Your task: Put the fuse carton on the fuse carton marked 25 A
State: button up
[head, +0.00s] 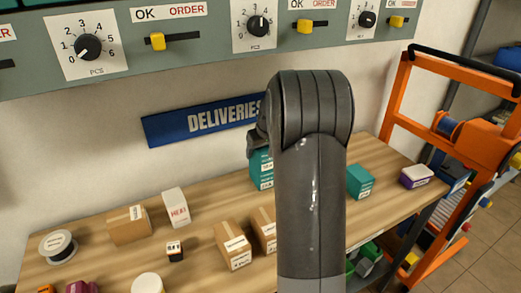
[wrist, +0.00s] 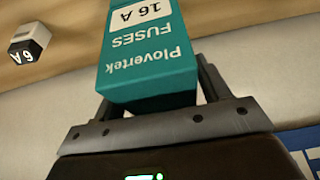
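A teal fuse carton (wrist: 150,75), printed "Plovertek FUSES 16 A", fills the space between the fingers of my gripper (wrist: 155,95), which looks shut on it. In the head view the same carton (head: 261,170) shows only in part, at the left of my arm, which hides the rest and the gripper. Whether it touches the table cannot be told. Another teal carton (head: 360,181) stands on the table to the right of my arm; its label is too small to read, so I cannot tell whether it is the one marked 25 A.
The wooden table (head: 205,215) also bears brown cartons (head: 233,246), a white box (head: 176,207), a tape roll (head: 58,247), a small black-and-white block (head: 174,251) and a purple-and-white box (head: 416,176). A blue "DELIVERIES" sign (head: 203,119) hangs behind. An orange frame (head: 460,120) stands at right.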

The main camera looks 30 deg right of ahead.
jog(key=shift+o, duration=0.8)
jog(key=shift+r, duration=0.3)
jog(key=v, duration=0.7)
jog(key=shift+s+a, duration=0.1)
jog(key=shift+s, duration=0.05)
jog(key=s+a+r, duration=0.4)
jog(key=s+a, duration=0.5)
jog(key=s, duration=0.3)
jog(key=s+a+r, duration=0.4)
jog(key=s+a, duration=0.6)
jog(key=s, duration=0.2)
jog(key=s+a+f+t, duration=0.1)
jog(key=s+a+f, duration=0.1)
jog(key=s, duration=0.7)
jog(key=shift+a+f, duration=0.4)
jog(key=shift+f, duration=0.25)
